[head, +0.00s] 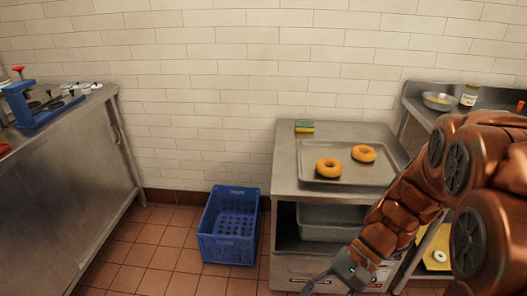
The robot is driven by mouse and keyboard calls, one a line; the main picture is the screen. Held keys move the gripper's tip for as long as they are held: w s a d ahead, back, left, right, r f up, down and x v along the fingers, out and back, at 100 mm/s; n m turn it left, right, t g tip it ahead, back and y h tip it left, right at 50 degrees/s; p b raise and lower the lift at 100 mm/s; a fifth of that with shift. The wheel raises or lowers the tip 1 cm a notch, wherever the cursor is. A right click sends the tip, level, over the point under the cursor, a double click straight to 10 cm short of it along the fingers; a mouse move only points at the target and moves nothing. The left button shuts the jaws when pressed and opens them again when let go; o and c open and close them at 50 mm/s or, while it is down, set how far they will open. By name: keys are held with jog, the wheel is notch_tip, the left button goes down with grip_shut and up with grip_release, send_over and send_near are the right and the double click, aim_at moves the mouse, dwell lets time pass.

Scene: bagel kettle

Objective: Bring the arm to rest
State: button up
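My arm, reddish-brown with grey joints, comes in from the right side and reaches down toward the bottom of the head view. My gripper (328,281) is at the bottom edge, low in front of the metal counter (290,165). It is partly cut off by the frame, so I cannot tell whether it is open or shut, or whether it holds anything. Two bagels (328,168) lie apart on a metal tray (318,185) on that counter.
A blue crate (230,226) stands on the tiled floor left of the counter. A steel bench (60,160) with a blue rack (45,112) is at the left. A right-hand shelf holds a bowl (437,100) and a jar (469,95). A sponge (304,127) lies behind the tray.

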jog(key=s+d+r+n+t+h+p, duration=0.1)
jog(key=s+d+r+n+h+p, duration=0.2)
jog(key=r+p, duration=0.3)
jog(key=s+d+r+n+t+h+p, duration=0.2)
jog(key=s+d+r+h+p, duration=0.2)
jog(key=r, duration=0.6)
jog(key=shift+s+d+r+n+h+p, duration=0.25)
jog(key=shift+s+n+h+p, duration=0.2)
jog(key=shift+s+p, duration=0.45)
jog(key=shift+c, duration=0.3)
